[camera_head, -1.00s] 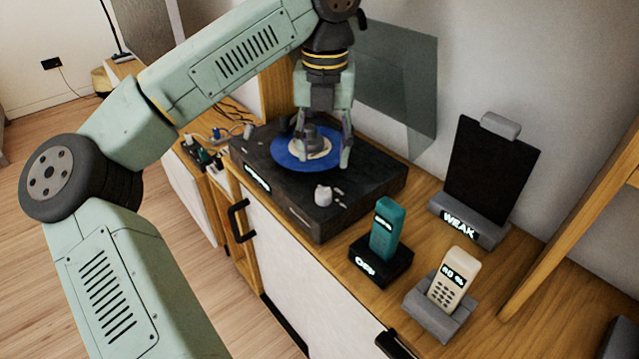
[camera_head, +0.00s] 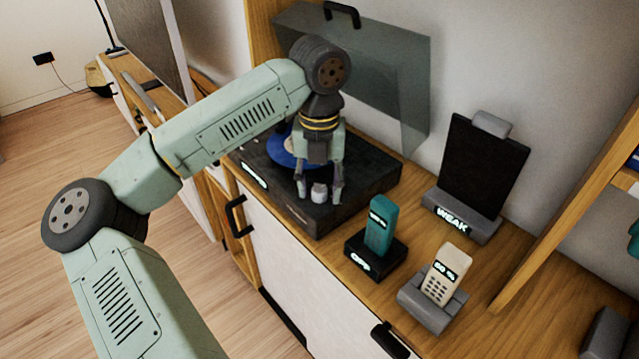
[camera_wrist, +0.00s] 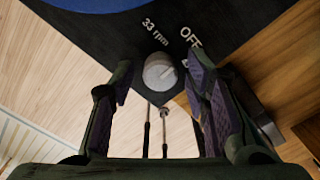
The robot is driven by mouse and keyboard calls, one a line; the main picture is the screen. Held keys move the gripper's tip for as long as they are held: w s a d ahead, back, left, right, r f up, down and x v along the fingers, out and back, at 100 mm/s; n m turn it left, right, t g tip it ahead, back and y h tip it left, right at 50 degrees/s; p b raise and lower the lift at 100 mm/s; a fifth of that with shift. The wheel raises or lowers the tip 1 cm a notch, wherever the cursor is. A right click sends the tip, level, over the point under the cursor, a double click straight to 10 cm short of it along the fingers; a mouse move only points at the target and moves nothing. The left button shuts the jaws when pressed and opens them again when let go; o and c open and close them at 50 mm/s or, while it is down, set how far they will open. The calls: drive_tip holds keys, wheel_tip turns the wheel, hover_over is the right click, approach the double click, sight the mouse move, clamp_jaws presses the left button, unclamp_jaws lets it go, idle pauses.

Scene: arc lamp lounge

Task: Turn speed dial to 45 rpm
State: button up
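The black turntable (camera_head: 368,168) stands on the wooden cabinet, with a blue-labelled record (camera_head: 281,150) partly hidden behind my arm. Its light grey round speed dial (camera_head: 319,193) is at the front corner; it also shows in the wrist view (camera_wrist: 158,71). White labels "33 rpm" (camera_wrist: 155,32) and "OFF" (camera_wrist: 190,37) lie beside the dial; another label is mostly hidden by a finger. My gripper (camera_head: 319,196) points down with its fingers open on either side of the dial. In the wrist view, gaps show between the dial and both fingers.
A teal handset (camera_head: 380,226) in a black dock and a cream handset (camera_head: 446,272) in a grey dock stand to the right. A dark panel (camera_head: 480,165) on a "WEAK" base is behind them. The raised smoky lid (camera_head: 385,75) stands behind the turntable.

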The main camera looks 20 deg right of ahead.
clamp_jaws()
idle(0.3)
